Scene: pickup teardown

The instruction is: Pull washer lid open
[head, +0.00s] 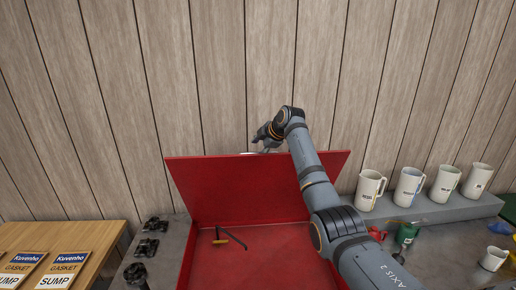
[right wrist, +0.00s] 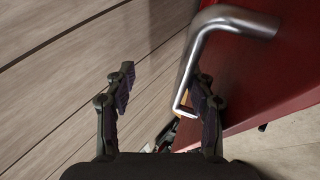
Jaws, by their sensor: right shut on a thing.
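The red washer's lid (head: 235,190) stands raised at the back of its red tub (head: 290,250), leaving the tub's inside in view. My right gripper (head: 266,140) is at the lid's top edge, with my right arm reaching across the lid's right part. In the right wrist view, the bent metal handle (right wrist: 232,18) is fixed to the red lid (right wrist: 265,75). The handle's near end passes between the fingers of my right gripper (right wrist: 163,95), close against the right finger. My left gripper is out of view.
A dark spout with a yellow part (head: 222,240) lies over the tub. Dark parts (head: 150,247) stand left of it, beside a wooden table (head: 90,235) with gasket packs (head: 65,270). Several white jugs (head: 409,187) stand on a grey ledge at right. A plank wall rises close behind.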

